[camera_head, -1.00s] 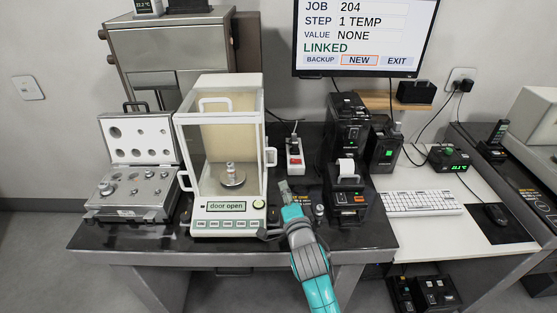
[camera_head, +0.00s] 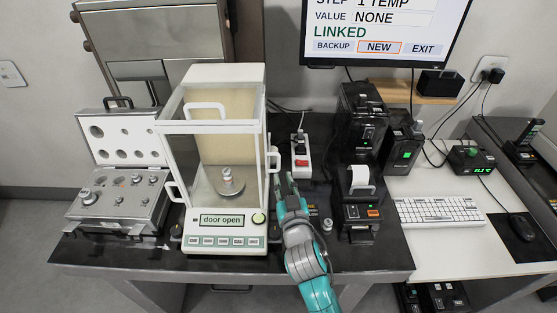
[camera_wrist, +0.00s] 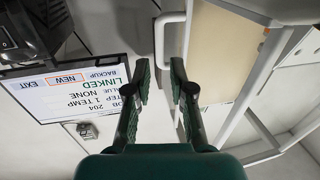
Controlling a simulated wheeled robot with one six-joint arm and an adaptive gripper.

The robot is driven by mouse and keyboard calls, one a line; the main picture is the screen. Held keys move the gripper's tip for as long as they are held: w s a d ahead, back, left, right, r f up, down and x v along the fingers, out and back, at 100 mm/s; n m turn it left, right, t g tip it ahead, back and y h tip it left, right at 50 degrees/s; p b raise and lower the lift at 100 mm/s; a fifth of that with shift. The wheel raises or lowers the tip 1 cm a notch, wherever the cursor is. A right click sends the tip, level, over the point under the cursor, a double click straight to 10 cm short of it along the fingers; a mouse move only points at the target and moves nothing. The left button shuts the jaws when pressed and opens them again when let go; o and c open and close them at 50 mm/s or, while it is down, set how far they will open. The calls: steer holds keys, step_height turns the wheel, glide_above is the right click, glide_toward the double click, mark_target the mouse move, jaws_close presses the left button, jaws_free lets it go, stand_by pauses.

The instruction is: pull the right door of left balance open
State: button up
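The left balance (camera_head: 224,242) is a white, glass-walled weighing cabinet, and its display reads "door open". A metal weight (camera_head: 227,178) stands on its pan. The right door's white handle (camera_head: 274,160) sticks out from the cabinet's right side. My gripper (camera_head: 286,182) is just right of the cabinet, a little below and beside that handle. In the wrist view my gripper (camera_wrist: 160,68) is open and empty. The white handle (camera_wrist: 159,42) shows ahead, its bar lined up with the gap between the fingers. Contact is not visible.
A case of weights (camera_head: 115,200) lies left of the balance. A power strip (camera_head: 301,160) and a black printer (camera_head: 356,212) stand to the right, close to my arm. A monitor (camera_head: 385,30) hangs behind. A keyboard (camera_head: 440,211) lies on the white table.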

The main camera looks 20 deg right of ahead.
mark_target(279, 164)
steer(key=w, duration=0.5)
steer(key=w+d, duration=0.1)
steer(key=w, duration=0.1)
steer(key=shift+w, duration=0.4)
jaws_close()
